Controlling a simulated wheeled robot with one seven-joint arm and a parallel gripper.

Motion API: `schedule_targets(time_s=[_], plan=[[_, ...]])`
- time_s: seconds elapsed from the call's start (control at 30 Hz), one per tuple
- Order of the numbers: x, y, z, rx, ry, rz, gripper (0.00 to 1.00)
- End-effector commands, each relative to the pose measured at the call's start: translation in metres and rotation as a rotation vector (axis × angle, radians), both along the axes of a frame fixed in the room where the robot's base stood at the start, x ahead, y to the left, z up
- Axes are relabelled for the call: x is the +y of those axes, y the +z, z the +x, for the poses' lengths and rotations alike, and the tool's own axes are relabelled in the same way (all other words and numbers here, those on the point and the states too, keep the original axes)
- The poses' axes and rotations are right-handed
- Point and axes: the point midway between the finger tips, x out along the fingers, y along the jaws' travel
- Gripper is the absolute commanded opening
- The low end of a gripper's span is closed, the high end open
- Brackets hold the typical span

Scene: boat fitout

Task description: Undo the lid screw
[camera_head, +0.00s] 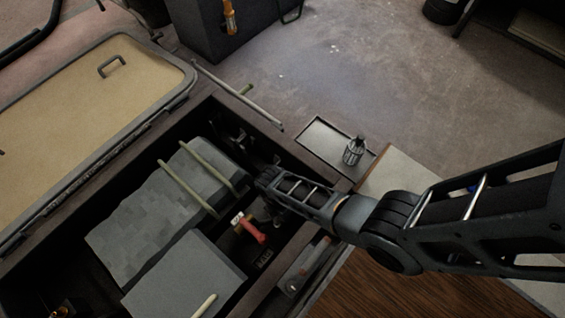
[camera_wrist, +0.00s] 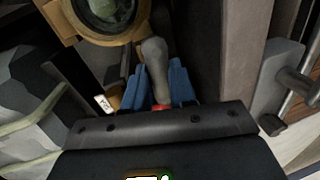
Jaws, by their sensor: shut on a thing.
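In the wrist view my gripper (camera_wrist: 159,88) has its two blue fingers shut around a grey, rounded, knob-like piece (camera_wrist: 153,50). I cannot tell for sure whether this piece is the lid screw. A brass ring with a dark round glass (camera_wrist: 105,11) is just beyond it, at the upper left. A bit of red (camera_wrist: 161,107) shows between the fingers near the palm. In the head view my arm reaches down into the open locker and the fingertips are hidden. A red handle (camera_head: 253,232) with a white tag (camera_head: 237,219) is low in the locker, beside my arm.
The locker's tan hatch lid (camera_head: 80,100) lies open at the left. Grey blocks (camera_head: 150,215) with pale straps fill the locker's left side. A shallow tray (camera_head: 313,139) holding a dark jar-like item (camera_head: 354,150) is beyond the locker. The locker walls stand close around my gripper.

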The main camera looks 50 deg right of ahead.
Motion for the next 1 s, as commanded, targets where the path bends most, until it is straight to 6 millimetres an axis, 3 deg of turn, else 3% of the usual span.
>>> schedule_targets(time_s=[0.77, 0.8, 1.0], plan=[[0.0002, -0.0002, 0.0002, -0.001, 0.104, -0.001, 0.0], [0.0002, -0.0002, 0.0002, -0.001, 0.104, -0.001, 0.28], [0.0003, -0.0001, 0.0001, 0.0, 0.102, 0.0, 0.47]])
